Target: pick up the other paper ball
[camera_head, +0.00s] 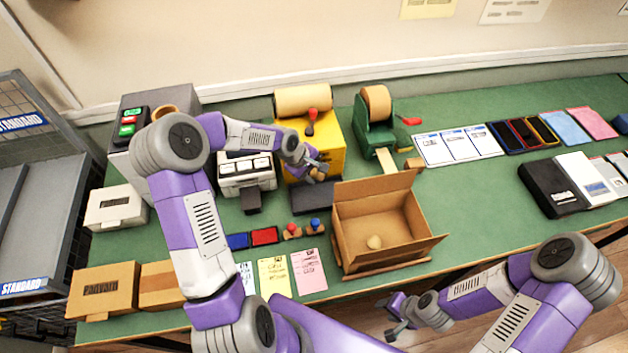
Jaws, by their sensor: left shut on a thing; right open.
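One crumpled tan paper ball (374,242) lies on the floor of the open cardboard box (349,232), toward its front. My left gripper (319,169) is shut on a small tan thing (319,176), which looks like a paper ball, partly hidden by the fingers. It is in front of the yellow dispenser, above and behind the box's left corner. My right gripper (393,318) is open and empty, low at the front of the table, in front of the box and to its right.
A yellow paper dispenser (327,146) and a green tape dispenser (374,140) stand behind the box. Phones and cases (553,188) lie at right. Green table is clear right of the box.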

